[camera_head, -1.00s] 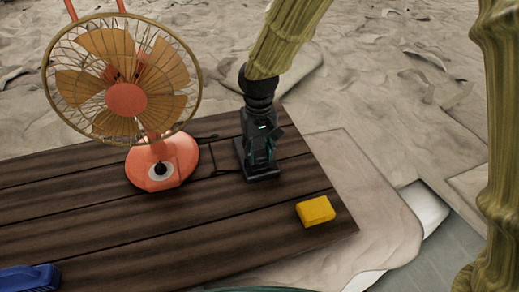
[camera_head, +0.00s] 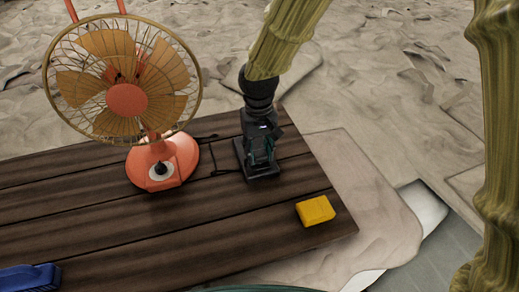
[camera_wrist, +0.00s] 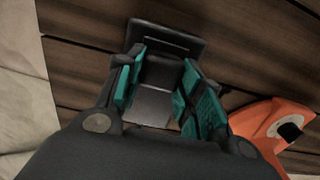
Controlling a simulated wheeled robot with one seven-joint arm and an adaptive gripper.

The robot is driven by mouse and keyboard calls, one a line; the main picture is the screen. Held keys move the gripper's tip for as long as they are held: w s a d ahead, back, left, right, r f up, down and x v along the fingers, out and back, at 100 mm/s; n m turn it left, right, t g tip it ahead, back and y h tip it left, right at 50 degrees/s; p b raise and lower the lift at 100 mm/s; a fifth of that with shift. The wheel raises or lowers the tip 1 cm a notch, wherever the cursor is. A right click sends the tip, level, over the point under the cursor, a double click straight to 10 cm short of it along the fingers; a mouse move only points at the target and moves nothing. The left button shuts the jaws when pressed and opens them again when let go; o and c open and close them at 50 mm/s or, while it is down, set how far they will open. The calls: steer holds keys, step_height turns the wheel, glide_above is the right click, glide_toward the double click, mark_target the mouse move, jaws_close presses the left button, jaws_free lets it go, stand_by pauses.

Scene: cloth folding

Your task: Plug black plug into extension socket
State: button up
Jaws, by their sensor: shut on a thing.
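My gripper (camera_head: 259,158) is upright over the right part of the wooden table. In the wrist view, its teal-padded fingers (camera_wrist: 157,95) are closed on a dark plug (camera_wrist: 160,72) with a grey face. A black extension socket (camera_wrist: 172,42) lies flat just beyond the fingertips, and its dark edge also shows under the gripper in the head view (camera_head: 264,174). The plug is at or very close to the socket; I cannot tell whether its prongs are inside. A thin black cable (camera_head: 226,171) runs on the table between the fan and the gripper.
An orange fan (camera_head: 127,99) stands left of the gripper, its base (camera_head: 180,160) close by. A yellow block (camera_head: 315,210) lies near the table's right edge. A blue object (camera_head: 30,279) is at the lower left. The front middle of the wooden table (camera_head: 200,235) is clear.

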steer(key=shift+f, duration=0.55)
steer(key=o, duration=1)
step_height(320, 180, up, 12)
stand_by(0.3)
stand_by(0.4)
